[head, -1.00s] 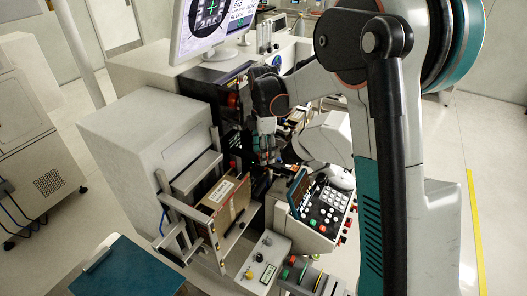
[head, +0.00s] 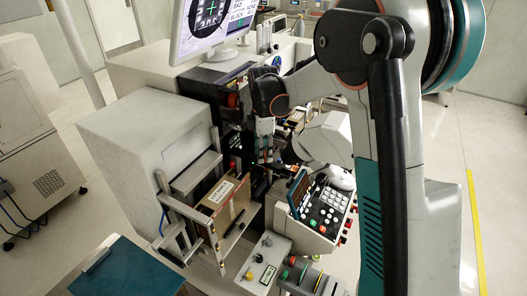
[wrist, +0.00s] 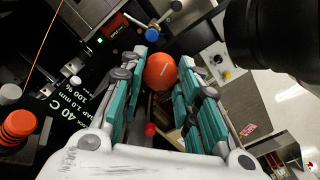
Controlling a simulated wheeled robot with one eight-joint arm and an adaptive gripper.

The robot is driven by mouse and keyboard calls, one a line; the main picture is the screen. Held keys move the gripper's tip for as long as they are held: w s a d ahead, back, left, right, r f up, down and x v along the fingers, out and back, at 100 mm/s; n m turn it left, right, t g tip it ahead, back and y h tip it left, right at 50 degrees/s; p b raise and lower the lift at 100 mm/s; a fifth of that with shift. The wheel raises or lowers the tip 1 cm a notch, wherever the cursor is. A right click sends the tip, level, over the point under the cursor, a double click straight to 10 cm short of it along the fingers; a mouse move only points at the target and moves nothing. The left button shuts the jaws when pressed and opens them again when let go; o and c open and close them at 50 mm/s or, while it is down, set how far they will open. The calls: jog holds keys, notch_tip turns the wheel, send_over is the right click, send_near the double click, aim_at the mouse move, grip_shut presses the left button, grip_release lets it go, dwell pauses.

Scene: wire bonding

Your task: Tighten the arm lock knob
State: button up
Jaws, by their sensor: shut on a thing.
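In the wrist view a round orange knob (wrist: 160,71), which looks like the arm lock knob, sits between the teal-padded fingers of my gripper (wrist: 159,78). The fingers are shut on it, one on each side, and its near face shows clear. A white mark line runs on its face. In the head view my gripper (head: 265,138) hangs pointing down at the front of the dark bonding machine (head: 205,80). The knob in its grasp is hidden there by the fingers.
A blue knob (wrist: 124,36) and a small red knob (wrist: 150,130) are near the fingers. A stacked orange-red knob (wrist: 18,126) is at far left.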

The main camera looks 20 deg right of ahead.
jog(key=m, duration=0.9)
jog(key=shift+m+b, duration=0.4)
jog(key=m, duration=0.4)
jog(key=shift+w, duration=0.1)
jog(key=m, duration=0.9)
jog(key=shift+m, duration=0.3)
jog(key=m, duration=0.4)
jog(key=shift+m+b, duration=0.3)
jog(key=m, duration=0.9)
jog(key=shift+d, duration=0.1)
jog(key=shift+m, duration=0.3)
